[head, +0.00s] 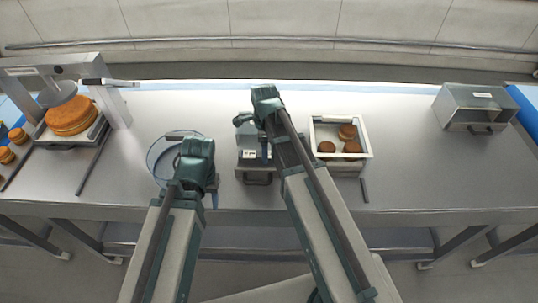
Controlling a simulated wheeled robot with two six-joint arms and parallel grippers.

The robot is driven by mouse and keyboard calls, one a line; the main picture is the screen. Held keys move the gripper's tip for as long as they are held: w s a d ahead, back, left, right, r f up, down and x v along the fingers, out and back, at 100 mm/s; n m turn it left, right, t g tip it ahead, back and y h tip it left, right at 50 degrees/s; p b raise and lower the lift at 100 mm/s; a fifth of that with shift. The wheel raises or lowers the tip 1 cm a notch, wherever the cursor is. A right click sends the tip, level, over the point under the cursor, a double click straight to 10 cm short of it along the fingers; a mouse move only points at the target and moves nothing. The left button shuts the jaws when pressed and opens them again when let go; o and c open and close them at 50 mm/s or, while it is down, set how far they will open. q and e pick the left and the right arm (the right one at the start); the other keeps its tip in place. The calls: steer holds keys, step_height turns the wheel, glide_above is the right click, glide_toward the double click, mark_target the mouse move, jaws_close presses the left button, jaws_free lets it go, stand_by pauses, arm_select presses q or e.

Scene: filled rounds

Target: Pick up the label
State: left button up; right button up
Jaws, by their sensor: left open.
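A small white label (250,154) with dark print shows on the front of a grey label device (257,175) at the middle of the table. My left gripper (213,190) is open, low beside the round clear dish and left of the device. Its own arm joint partly covers it. My right arm reaches across the table right of the label and covers part of the device. My right gripper's fingers cannot be made out clearly against the dark parts near the device.
A round clear dish (163,160) lies partly behind my left arm. A cream crate (368,152) with several brown rounds stands to the right. A press stand (116,105) with large orange rounds is at left. A metal box (473,105) is at far right. Bare table lies between crate and box.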

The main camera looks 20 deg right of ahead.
steer(key=shift+f, duration=0.25)
stand_by(0.3)
steer(key=c, duration=0.9)
steer(key=shift+r, duration=0.2)
